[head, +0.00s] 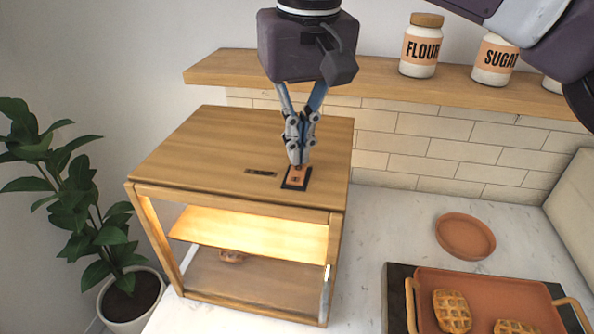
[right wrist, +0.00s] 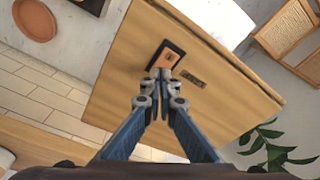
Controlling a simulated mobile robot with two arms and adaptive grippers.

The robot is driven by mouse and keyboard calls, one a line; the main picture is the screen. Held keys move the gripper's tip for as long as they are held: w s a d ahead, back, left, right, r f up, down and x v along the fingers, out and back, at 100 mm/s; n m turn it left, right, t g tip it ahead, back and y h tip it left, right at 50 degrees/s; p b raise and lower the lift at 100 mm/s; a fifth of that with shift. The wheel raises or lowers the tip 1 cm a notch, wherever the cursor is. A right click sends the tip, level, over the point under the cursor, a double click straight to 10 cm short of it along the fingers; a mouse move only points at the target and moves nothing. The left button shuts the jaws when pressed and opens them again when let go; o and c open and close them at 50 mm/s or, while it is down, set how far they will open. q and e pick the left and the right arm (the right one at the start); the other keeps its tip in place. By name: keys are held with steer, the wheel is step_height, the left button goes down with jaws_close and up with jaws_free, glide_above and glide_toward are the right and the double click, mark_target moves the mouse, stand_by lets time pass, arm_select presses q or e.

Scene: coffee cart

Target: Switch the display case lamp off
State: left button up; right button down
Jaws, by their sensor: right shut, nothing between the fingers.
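The wooden display case (head: 170,150) stands on the counter, its inside lit with a warm glow. A lamp switch (head: 293,184), an orange rocker in a dark frame, sits on the case top near its right front. A small dark label (head: 261,173) lies beside it. My right gripper (head: 297,164) points down with its fingers shut and empty, the tips at the far edge of the switch. In the right wrist view the switch (right wrist: 163,57) shows just beyond the fingertips (right wrist: 161,78); I cannot tell whether they touch it. My left gripper is out of view.
A wooden shelf (head: 225,70) with flour (head: 422,46) and sugar (head: 495,60) jars runs behind the case. A terracotta plate (head: 465,236) and a tray (head: 500,290) with pastries are at the right. A potted plant (head: 75,200) stands at the left.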

mark_target(298, 168)
steer(key=shift+f+b, duration=0.35)
steer(key=shift+f, duration=0.35)
stand_by(0.4)
step_height(298, 168, up, 7)
steer(key=p, duration=0.7)
steer(key=shift+r, duration=0.1)
